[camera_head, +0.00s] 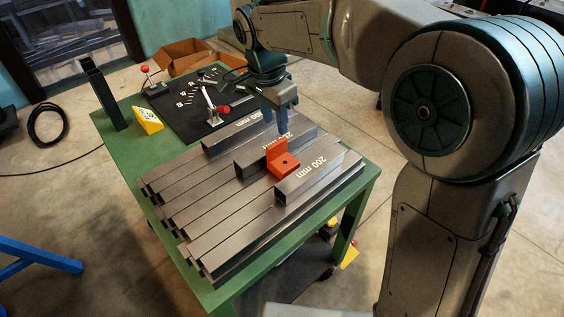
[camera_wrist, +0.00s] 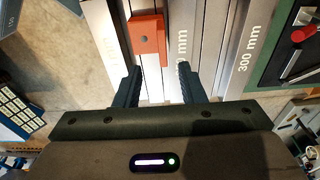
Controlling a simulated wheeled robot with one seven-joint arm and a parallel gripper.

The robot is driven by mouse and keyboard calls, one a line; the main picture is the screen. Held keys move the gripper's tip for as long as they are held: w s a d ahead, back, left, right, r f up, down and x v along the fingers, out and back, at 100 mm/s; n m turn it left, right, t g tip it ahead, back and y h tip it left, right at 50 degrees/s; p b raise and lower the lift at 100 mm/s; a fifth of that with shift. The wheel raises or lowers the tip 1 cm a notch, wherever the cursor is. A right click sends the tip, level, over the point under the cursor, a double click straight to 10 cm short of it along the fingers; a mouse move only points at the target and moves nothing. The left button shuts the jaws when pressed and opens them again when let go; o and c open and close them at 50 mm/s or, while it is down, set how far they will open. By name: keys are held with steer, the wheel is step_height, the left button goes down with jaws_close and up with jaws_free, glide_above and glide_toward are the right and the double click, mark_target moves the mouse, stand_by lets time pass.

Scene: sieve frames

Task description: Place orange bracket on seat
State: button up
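The orange bracket (camera_head: 284,164), an L-shaped piece with a hole, rests on the grey tubes, beside a short tube marked 200 mm. In the wrist view the bracket (camera_wrist: 148,40) lies ahead of the fingertips, slightly left of the middle between them. My gripper (camera_head: 277,122) is just behind the bracket in the head view, apart from it as far as I can tell. I cannot tell which part is the seat; a black board (camera_head: 195,108) carries red-handled clamps.
Several grey tubes (camera_head: 215,215) cover the near part of the green table (camera_head: 122,150). A yellow block (camera_head: 147,121) and an upright dark tube (camera_head: 103,98) stand at its left. An open cardboard box (camera_head: 182,56) is behind the table.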

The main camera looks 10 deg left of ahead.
mark_target(277, 143)
steer(key=f, duration=0.8)
steer(key=shift+w+d+f, duration=0.15)
steer(key=shift+w+f, duration=0.15)
steer(key=shift+w, duration=0.1)
jaws_close()
